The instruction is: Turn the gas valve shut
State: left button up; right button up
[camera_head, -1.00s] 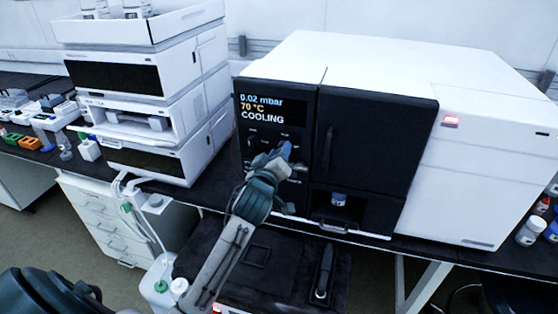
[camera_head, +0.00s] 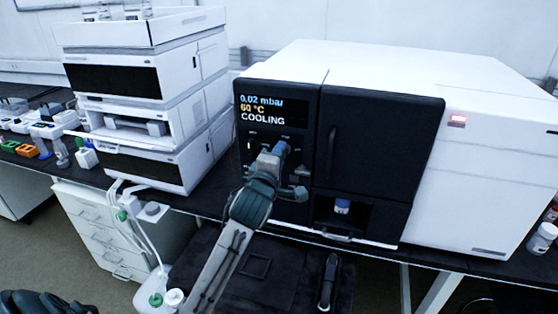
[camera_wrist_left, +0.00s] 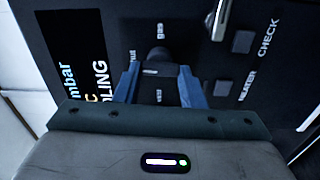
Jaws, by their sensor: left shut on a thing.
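My left gripper (camera_head: 277,152) reaches up to the lower part of the black control panel (camera_head: 245,168). In the left wrist view, its two blue fingers (camera_wrist_left: 158,78) are closed around a dark knob (camera_wrist_left: 157,54), the gas valve, next to the printed word "gas". The head view hides most of the knob behind the gripper. The knob's exact turn angle is hard to tell. The panel's display (camera_head: 264,110) reads 0.02 mbar, 60 °C and COOLING. My right gripper is not in view.
Square buttons (camera_wrist_left: 242,42) marked HEATER and CHECK sit beside the knob. A dark door (camera_head: 385,140) stands right of the panel, with a blue-capped vial (camera_head: 342,207) in the recess below. A white instrument stack (camera_head: 150,100) stands at left.

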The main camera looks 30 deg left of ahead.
pick_arm(q)
jog(key=shift+n, duration=0.4)
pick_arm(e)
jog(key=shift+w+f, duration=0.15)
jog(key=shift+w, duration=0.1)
pick_arm(q)
jog(key=o, duration=1)
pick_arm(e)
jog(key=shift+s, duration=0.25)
pick_arm(q)
jog(key=b+v, duration=0.2)
jog(key=v, duration=0.9)
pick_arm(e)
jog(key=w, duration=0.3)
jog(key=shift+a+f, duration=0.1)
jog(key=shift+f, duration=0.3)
